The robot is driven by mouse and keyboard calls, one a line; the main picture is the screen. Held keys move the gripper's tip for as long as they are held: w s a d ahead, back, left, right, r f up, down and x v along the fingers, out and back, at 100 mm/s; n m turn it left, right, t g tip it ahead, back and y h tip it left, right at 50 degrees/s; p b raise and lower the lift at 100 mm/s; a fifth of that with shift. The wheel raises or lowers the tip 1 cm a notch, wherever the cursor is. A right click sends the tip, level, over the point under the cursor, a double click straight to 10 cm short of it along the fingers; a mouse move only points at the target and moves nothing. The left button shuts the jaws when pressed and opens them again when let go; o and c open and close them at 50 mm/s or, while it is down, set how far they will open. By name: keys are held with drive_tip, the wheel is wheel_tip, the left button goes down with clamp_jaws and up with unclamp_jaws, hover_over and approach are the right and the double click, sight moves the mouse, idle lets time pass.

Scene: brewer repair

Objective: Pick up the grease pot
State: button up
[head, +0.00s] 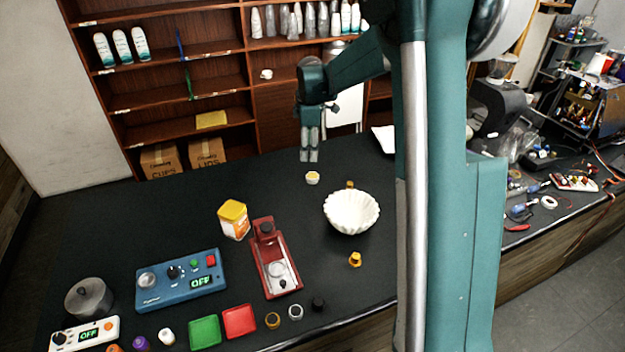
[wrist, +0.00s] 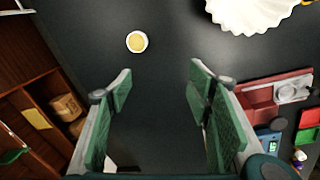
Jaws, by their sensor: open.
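The grease pot, a small white cup with yellow contents (head: 312,177), stands upright on the black counter (head: 150,220). It also shows in the wrist view (wrist: 137,42), at the upper left of centre, ahead of the fingertips. My gripper (head: 309,158) points down over the counter, just behind the pot in the head view. In the wrist view my gripper (wrist: 160,78) has its green-padded fingers apart with nothing between them. The pot is outside the fingers and apart from them.
A white fluted bowl (head: 351,212) stands right of the pot, with a small amber-coloured piece (head: 350,184) behind it. The counter left of the pot is clear.

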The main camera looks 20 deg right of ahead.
sight(313, 176)
drive_tip(key=w+d+f+n, duration=0.1)
drive_tip(key=w+f, duration=0.1)
drive_tip(key=f, duration=0.2)
drive_tip(key=w+d+f+n+g, duration=0.1)
drive_tip(key=w+d+f, duration=0.1)
drive_tip(key=w+f, duration=0.1)
drive_tip(key=w+d+f+n, duration=0.1)
drive_tip(key=w+f, duration=0.2)
drive_tip(key=f, duration=0.3)
drive_tip(key=shift+d+n, duration=0.3)
drive_tip(key=shift+d, duration=0.1)
drive_tip(key=shift+f, duration=1.35)
drive_tip(key=shift+f, duration=0.15)
drive_tip(key=shift+a+f+p, duration=0.1)
drive_tip(key=shift+f+p, duration=0.3)
drive_tip(key=shift+f, duration=2.05)
drive_tip(key=shift+c, duration=0.3)
drive_tip(key=c, duration=1)
